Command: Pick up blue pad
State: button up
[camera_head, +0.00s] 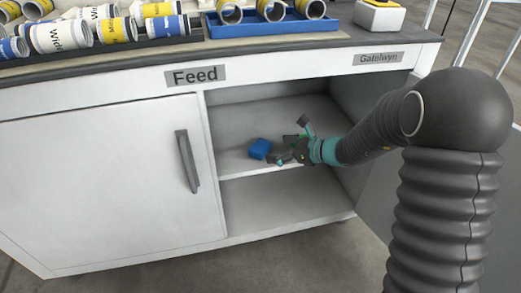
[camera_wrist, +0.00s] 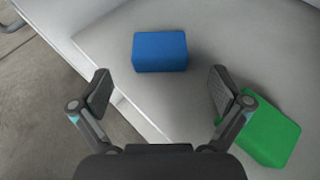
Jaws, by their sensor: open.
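The blue pad (camera_wrist: 160,51) is a small blue block lying on the cabinet shelf near its front edge. In the head view the blue pad (camera_head: 260,149) shows just left of my gripper. My gripper (camera_wrist: 159,92) is open and empty in the wrist view, with the pad ahead of its fingertips and between their lines, not touching. In the head view my gripper (camera_head: 289,150) is inside the open cabinet bay, above the upper shelf (camera_head: 240,160). A green pad (camera_wrist: 265,132) lies on the shelf beside my right finger in the wrist view, partly hidden by it.
The cabinet's left door (camera_head: 110,180) is closed, with a dark handle (camera_head: 187,161). The bay's side walls and the worktop above bound the space around my arm. Labelled rolls (camera_head: 100,30), a blue tray (camera_head: 270,28) and a yellow-topped box (camera_head: 379,14) stand on top.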

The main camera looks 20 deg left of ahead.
aim_at(262, 146)
jog(key=shift+r+x, duration=0.15)
jog(key=shift+x, duration=1.5)
jog(key=shift+r+x, duration=0.15)
jog(key=shift+x, duration=1.5)
jog(key=c, duration=1.1)
jog(key=shift+r, duration=0.1)
